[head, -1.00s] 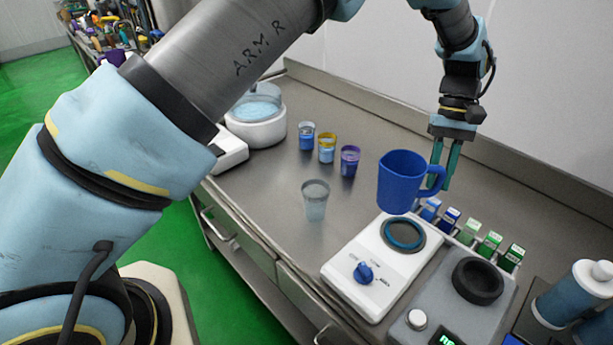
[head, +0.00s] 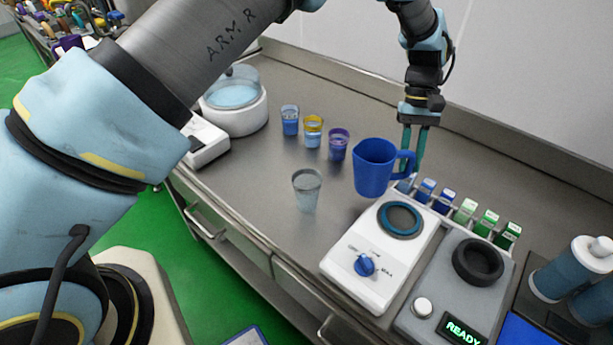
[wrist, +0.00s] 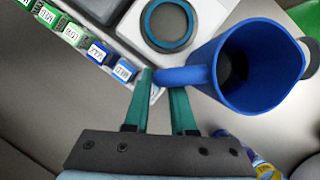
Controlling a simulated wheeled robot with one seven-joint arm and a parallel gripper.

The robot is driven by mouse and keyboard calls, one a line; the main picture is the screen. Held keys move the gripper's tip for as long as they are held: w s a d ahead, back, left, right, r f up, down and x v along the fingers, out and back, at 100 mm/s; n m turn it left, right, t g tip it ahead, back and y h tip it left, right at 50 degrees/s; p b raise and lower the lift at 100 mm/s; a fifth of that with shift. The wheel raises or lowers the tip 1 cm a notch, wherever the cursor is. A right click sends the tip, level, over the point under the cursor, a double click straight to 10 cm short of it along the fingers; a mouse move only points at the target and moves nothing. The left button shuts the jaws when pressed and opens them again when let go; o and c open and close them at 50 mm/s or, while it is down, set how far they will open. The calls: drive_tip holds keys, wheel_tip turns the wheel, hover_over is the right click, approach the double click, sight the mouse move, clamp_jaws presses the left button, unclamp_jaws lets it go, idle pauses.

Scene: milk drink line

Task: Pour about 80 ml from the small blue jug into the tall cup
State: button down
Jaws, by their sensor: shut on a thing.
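The small blue jug (head: 374,168) hangs upright in the air, just behind and left of the white dial device. My gripper (head: 414,160) is shut on its handle, on the jug's right side. In the wrist view the green fingers (wrist: 160,95) hold the handle and the jug (wrist: 255,68) opens toward the camera; its inside is dark and I cannot tell the level. The tall cup (head: 307,190) is clear and stands upright on the steel counter, left of the jug and apart from it. Pale contents seem to show in it.
The white dial device (head: 375,262) with a blue ring stands in front of the jug. A grey device (head: 455,300) reads READY. Several small cartons (head: 465,211) stand in a row at right. Three small cups (head: 313,132) stand behind the tall cup. Bare counter lies between.

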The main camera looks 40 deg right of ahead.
sight(390, 152)
drive_tip(key=shift+w+a+r+g+h, duration=0.3)
drive_tip(key=shift+a+r+h, duration=0.15)
drive_tip(key=shift+h, duration=0.15)
drive_tip(key=shift+w+a+r+m+g+h, duration=0.15)
drive_tip(key=shift+w+a+r+g+h, duration=0.15)
drive_tip(key=shift+r, duration=0.25)
drive_tip(key=shift+w+a+r+m+g+h, duration=0.1)
drive_tip(key=shift+a+r+m+g+h, duration=0.1)
drive_tip(key=shift+a+r+h, duration=0.3)
drive_tip(key=shift+w+a+r+m+g+h, duration=0.15)
drive_tip(key=shift+w+a+r+g+h, duration=0.2)
drive_tip(key=shift+a+h, duration=0.15)
drive_tip(key=shift+w+a+r+m+g+h, duration=0.1)
drive_tip(key=shift+w+a+r+g+h, duration=0.1)
drive_tip(key=shift+w+a+g+h, duration=0.2)
drive_tip(key=shift+w+a+f+h+b, duration=0.1)
drive_tip(key=shift+a+f+h+b, duration=0.05)
drive_tip(key=shift+a+h+b, duration=0.2)
drive_tip(key=shift+w+a+r+g+h+b, duration=0.25)
drive_tip(key=shift+a+r+g+h+b, duration=0.15)
drive_tip(key=shift+b, duration=0.7)
drive_tip(key=shift+w+a+r+m+g+h+b, duration=0.15)
drive_tip(key=shift+a+r+m+g+h+b, duration=0.15)
drive_tip(key=shift+r+b, duration=0.25)
drive_tip(key=shift+w+a+r+m+g+h+b, duration=0.15)
drive_tip(key=shift+a+r+h+b, duration=0.15)
drive_tip(key=shift+r+b, duration=0.25)
drive_tip(key=shift+w+a+r+g+h+b, duration=0.15)
drive_tip(key=shift+a+r+g+h+b, duration=0.15)
drive_tip(key=shift+r+b, duration=0.25)
